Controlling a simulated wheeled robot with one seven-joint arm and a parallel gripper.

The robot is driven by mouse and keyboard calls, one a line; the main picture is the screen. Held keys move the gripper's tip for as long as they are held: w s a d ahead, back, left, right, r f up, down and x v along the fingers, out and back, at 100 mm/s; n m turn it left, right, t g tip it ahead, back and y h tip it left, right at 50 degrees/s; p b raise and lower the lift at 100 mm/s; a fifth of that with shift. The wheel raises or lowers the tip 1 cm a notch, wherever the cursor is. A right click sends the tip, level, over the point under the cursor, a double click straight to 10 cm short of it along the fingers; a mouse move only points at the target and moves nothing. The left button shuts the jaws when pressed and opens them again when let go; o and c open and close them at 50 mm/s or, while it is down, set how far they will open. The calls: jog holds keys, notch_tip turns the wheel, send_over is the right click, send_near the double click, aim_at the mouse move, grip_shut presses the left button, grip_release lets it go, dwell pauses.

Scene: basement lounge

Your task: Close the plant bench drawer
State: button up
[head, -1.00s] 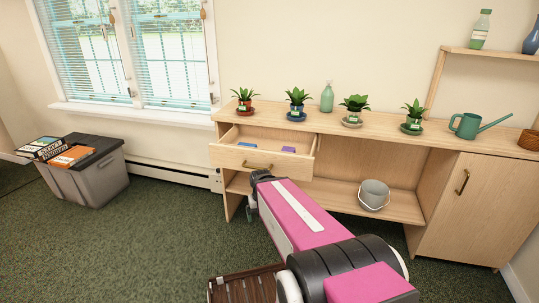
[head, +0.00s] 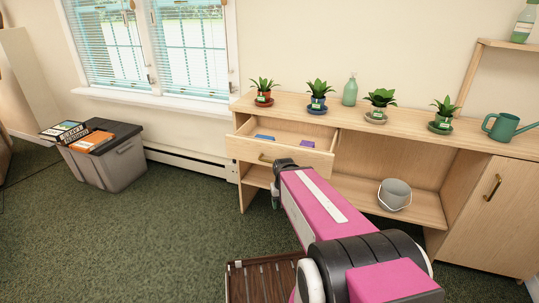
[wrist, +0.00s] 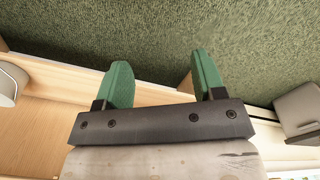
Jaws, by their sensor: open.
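The plant bench (head: 400,134) is pale wood and stands against the wall. Its drawer (head: 275,154) is pulled out at the bench's left end, with a brass handle on its front and a blue item (head: 265,137) and a purple item (head: 307,143) inside.
Several potted plants (head: 318,92) and a spray bottle (head: 350,90) stand on the bench top, with a watering can (head: 505,127) to the right. A grey bucket (head: 395,193) sits on the lower shelf. A grey bin (head: 113,165) stands left. Carpet (head: 165,235) before the bench is clear.

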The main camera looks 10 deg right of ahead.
jog(key=shift+w+a+n, duration=0.15)
jog(key=shift+a+n, duration=0.05)
jog(key=shift+n, duration=0.2)
jog(key=c, duration=0.5)
jog(key=shift+w+a+n+h, duration=0.3)
jog(key=shift+n+h, duration=0.4)
jog(key=c, duration=0.5)
jog(key=w+a+n+t+h, duration=0.1)
jog(key=n, duration=0.1)
jog(key=w+a+r+n+h, duration=0.1)
jog(key=a+n+h, duration=0.1)
jog(key=n, duration=0.1)
jog(key=w+a+r+n+t+h, duration=0.1)
jog(key=w+n, duration=0.1)
jog(key=n, duration=0.1)
jog(key=shift+a+t+h, duration=0.15)
jog(key=shift+t+h, duration=0.15)
jog(key=shift+h, duration=0.1)
grip_shut()
jog(key=n+t+h, duration=0.3)
jog(key=n+t, duration=1)
jog(key=n, duration=0.7)
send_near(228, 146)
jog(key=x, duration=0.7)
jog(key=shift+w+d, duration=0.2)
